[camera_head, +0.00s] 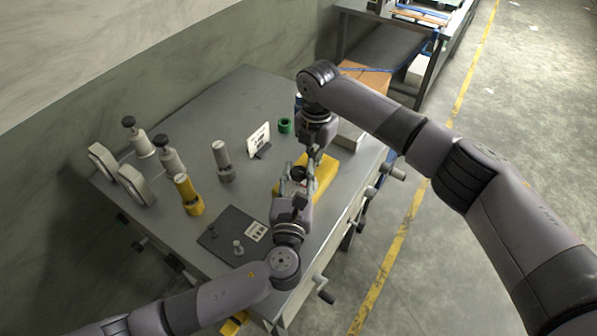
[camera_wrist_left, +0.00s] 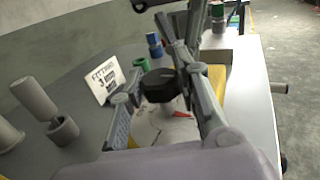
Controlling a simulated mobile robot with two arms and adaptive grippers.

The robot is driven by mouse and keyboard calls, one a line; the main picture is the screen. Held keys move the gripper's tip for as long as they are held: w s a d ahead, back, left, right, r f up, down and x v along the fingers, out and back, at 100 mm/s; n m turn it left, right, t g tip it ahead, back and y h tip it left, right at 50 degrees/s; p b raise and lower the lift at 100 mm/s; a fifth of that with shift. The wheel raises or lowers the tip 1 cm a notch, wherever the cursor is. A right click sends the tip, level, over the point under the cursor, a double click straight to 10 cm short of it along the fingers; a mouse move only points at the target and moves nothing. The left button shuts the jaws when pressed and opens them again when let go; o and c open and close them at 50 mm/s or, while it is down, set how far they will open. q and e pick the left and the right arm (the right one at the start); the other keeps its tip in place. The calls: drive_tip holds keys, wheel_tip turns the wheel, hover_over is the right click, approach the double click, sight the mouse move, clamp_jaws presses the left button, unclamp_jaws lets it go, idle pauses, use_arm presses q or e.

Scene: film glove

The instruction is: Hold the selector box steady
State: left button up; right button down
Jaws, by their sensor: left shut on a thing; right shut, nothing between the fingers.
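The selector box (camera_head: 327,172) is yellow and lies on the grey bench near its right edge. In the left wrist view the box (camera_wrist_left: 216,82) shows a pale dial face (camera_wrist_left: 152,130) with a red mark and a black knob (camera_wrist_left: 158,86). My right gripper (camera_head: 313,155) is over the box from the far side, shut and empty, close to the knob. Whether it touches the knob is hard to tell. The fingers hide part of the dial.
A white sign card (camera_head: 259,139) and a green ring (camera_head: 285,126) stand behind the box. A dark plate (camera_head: 232,236) lies to the left. A yellow cylinder (camera_head: 187,195) and a grey cylinder (camera_head: 223,161) stand farther left. Handles stick out along the bench's front side.

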use_arm(q)
drive_tip(key=shift+f, duration=0.1)
drive_tip(key=c, duration=0.4)
drive_tip(key=shift+n+y, duration=0.3)
drive_tip(key=shift+y, duration=0.1)
drive_tip(key=n+y, duration=0.1)
drive_tip(key=y, duration=0.2)
drive_tip(key=shift+d+n, duration=0.1)
drive_tip(key=shift+n, duration=0.3)
drive_tip(key=shift+n+g+y, duration=0.9)
drive_tip(key=shift+n+y, duration=0.9)
drive_tip(key=shift+y, duration=0.8)
drive_tip(key=o, duration=1.2)
drive_tip(key=shift+c, duration=0.2)
